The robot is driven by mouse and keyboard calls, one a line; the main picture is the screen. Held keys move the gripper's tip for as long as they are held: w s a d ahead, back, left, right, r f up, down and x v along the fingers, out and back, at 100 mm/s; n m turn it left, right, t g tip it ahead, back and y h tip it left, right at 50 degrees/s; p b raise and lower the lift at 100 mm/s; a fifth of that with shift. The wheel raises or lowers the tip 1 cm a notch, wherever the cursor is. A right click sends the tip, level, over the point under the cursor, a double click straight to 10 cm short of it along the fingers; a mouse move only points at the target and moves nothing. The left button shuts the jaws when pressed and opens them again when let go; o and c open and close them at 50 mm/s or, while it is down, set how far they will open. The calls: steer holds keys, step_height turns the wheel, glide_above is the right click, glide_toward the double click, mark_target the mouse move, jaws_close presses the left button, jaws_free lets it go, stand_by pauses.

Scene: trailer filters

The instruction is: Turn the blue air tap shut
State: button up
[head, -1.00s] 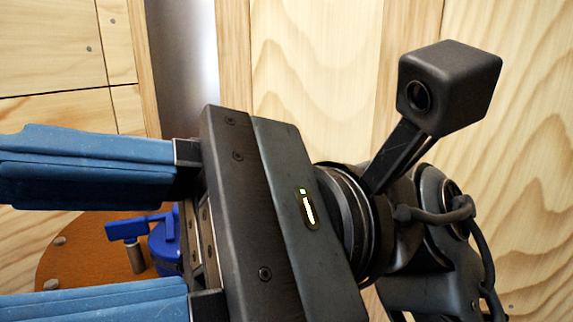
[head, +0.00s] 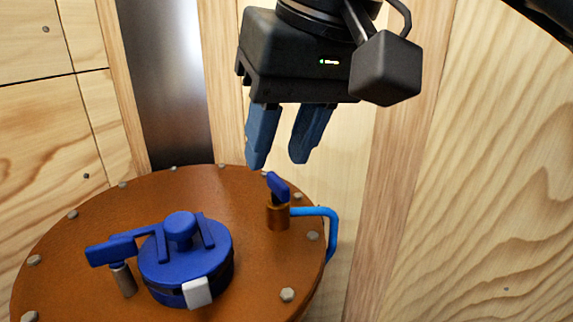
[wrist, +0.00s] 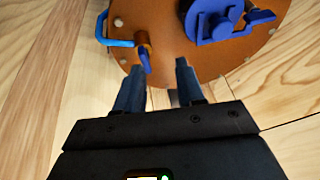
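The blue air tap (head: 277,186) has a small dark blue lever on a brass body, with a light blue pipe (head: 325,212) running from it, near the right edge of the round brown lid. The lever is tilted. My gripper (head: 277,163) is above and behind the tap, fingers pointing down, open and empty. In the wrist view the tap lever (wrist: 145,60) shows just beyond my gripper (wrist: 158,72), nearer the left finger. I see no contact between the fingers and the tap.
The brown lid (head: 70,260) has bolts around its rim. A blue round cap (head: 185,255) with a latch handle (head: 112,250) and a white tab stands on it. Wooden walls (head: 480,200) and a grey metal strip (head: 165,80) are behind.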

mark_target(282, 183)
steer(key=shift+t+h, duration=0.4)
steer(key=shift+w+f+p, duration=0.3)
steer(key=shift+w+f, duration=0.4)
steer(key=shift+f, duration=0.35)
steer(key=shift+w+f+p, duration=0.25)
steer(key=shift+w+f, duration=0.45)
steer(key=shift+f, duration=0.35)
steer(key=shift+w+f+p, duration=0.3)
steer(key=shift+w+f, duration=0.4)
steer(key=shift+f, duration=0.35)
steer(key=shift+c, duration=0.4)
jaws_close()
